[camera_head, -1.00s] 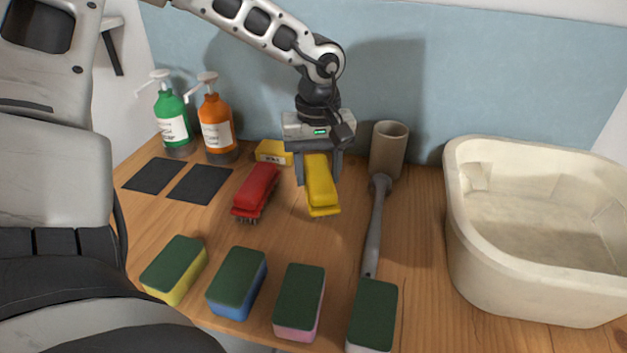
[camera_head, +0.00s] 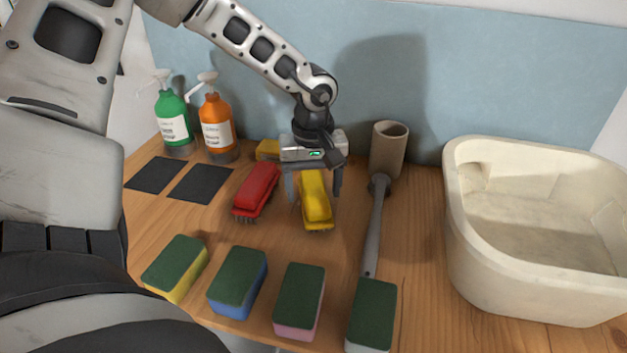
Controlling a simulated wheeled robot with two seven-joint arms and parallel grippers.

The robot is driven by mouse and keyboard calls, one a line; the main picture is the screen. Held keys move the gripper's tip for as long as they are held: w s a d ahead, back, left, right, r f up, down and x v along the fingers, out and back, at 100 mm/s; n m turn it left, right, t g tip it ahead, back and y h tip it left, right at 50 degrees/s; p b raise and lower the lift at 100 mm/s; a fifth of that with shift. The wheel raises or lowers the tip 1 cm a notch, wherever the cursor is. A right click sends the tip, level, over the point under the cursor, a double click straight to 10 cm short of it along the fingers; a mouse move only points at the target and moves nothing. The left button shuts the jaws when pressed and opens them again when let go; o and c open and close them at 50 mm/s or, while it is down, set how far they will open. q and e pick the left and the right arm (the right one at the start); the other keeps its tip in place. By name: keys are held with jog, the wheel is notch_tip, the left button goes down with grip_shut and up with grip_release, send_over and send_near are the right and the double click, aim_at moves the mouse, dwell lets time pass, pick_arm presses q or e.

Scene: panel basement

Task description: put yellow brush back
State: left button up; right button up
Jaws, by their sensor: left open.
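The yellow brush (camera_head: 316,203) lies on the wooden table beside the red brush (camera_head: 257,190), bristles down, its long side running toward me. My left gripper (camera_head: 314,194) is over the far end of the yellow brush, pointing down. Its jaws are open, one finger on each side of the brush. I cannot tell whether either finger touches it. My right gripper is not in view.
Behind are a yellow box (camera_head: 268,150), a green bottle (camera_head: 172,120) and an orange bottle (camera_head: 217,124). Dark pads (camera_head: 201,184) lie at left. A long-handled tool (camera_head: 376,225) lies right of the brush, near a white basin (camera_head: 470,235). Several sponges (camera_head: 238,282) line the front.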

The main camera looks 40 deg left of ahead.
aim_at(313, 183)
pick_arm(q)
notch_tip(313, 183, up, 12)
jog(key=shift+b, duration=0.35)
dwell(0.6)
